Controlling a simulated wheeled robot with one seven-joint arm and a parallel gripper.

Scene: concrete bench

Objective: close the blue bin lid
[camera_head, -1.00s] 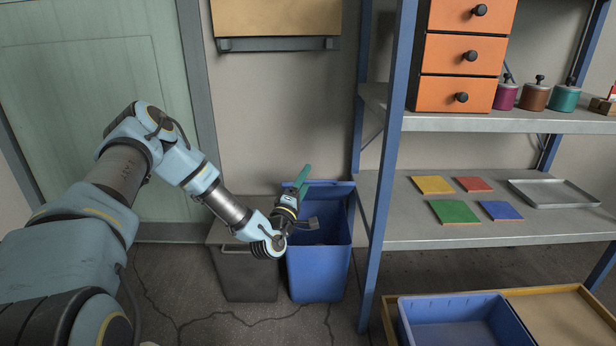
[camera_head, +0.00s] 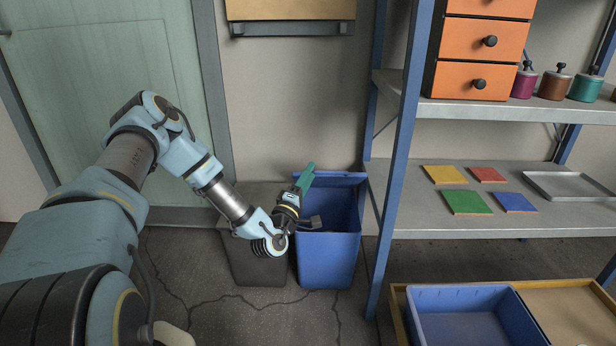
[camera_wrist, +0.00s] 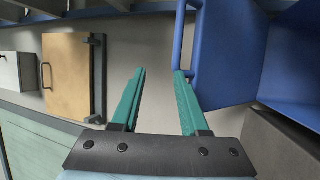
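The blue bin (camera_head: 328,262) stands on the floor against the wall, its top open. Its blue lid (camera_head: 345,180) is raised at the back of the bin; it fills much of the upper right of the wrist view (camera_wrist: 222,55), with a bar-like handle (camera_wrist: 189,45) along its edge. My gripper (camera_head: 309,167) is at the lid's left part in the head view. In the wrist view my gripper (camera_wrist: 159,72) has its two teal fingers apart with nothing between them. The right fingertip is close to the handle; I cannot tell if they touch.
A dark grey bin (camera_head: 257,268) with its top closed stands left of the blue bin. A blue shelf post (camera_head: 393,190) rises close on the right. A blue tray (camera_head: 462,318) lies lower right. A wooden wall cabinet (camera_head: 290,10) hangs above.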

